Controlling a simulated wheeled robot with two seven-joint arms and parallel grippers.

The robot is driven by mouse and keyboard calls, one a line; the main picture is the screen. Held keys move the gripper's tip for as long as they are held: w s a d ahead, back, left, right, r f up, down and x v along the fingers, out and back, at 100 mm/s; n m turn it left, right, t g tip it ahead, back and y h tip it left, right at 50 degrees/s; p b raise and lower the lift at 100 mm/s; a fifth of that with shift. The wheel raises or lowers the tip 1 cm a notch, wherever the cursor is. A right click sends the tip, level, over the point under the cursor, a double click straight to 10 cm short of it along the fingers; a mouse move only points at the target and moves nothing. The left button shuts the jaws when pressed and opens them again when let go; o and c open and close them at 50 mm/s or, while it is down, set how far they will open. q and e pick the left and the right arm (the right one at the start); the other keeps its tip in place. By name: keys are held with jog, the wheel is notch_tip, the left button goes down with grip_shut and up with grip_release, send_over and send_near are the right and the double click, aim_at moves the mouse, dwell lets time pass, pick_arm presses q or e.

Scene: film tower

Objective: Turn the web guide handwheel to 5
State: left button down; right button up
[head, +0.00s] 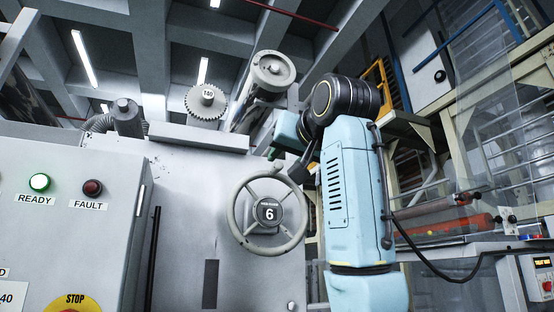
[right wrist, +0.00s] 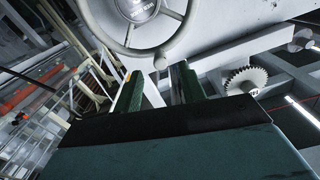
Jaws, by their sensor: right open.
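The web guide handwheel (head: 234,212) is a grey spoked wheel on the front of a pale machine cabinet. Its dark round hub (head: 269,213) shows the number 6. My right gripper (head: 283,159) is at the upper right of the wheel rim, partly hidden by its own arm. In the right wrist view my right gripper (right wrist: 158,78) has its two green fingers apart. A pale round knob (right wrist: 160,62) at the wheel rim shows between and just beyond the fingertips; I cannot tell whether they touch it. The hub (right wrist: 138,8) is cut off there. My left gripper is out of view.
A control box with a lit green READY lamp (head: 39,182), a dark red FAULT lamp (head: 92,187) and a STOP button (head: 74,304) stands at the left. A toothed wheel marked 180 (head: 207,101) sits above the cabinet. Rollers and frames fill the right side.

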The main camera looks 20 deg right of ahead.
aim_at(280, 165)
jog(key=w, duration=0.1)
jog(key=w+p, duration=0.1)
jog(key=w, duration=0.1)
jog(key=shift+w+d+r, duration=0.15)
jog(key=shift+r, duration=0.05)
jog(key=shift+w+p, duration=0.55)
jog(key=shift+w, duration=0.15)
jog(key=shift+w+d+f, duration=0.1)
jog(key=shift+w+f, duration=0.05)
jog(key=shift+w, duration=0.5)
jog(key=shift+s, duration=0.15)
jog(key=shift+c, duration=0.3)
grip_shut()
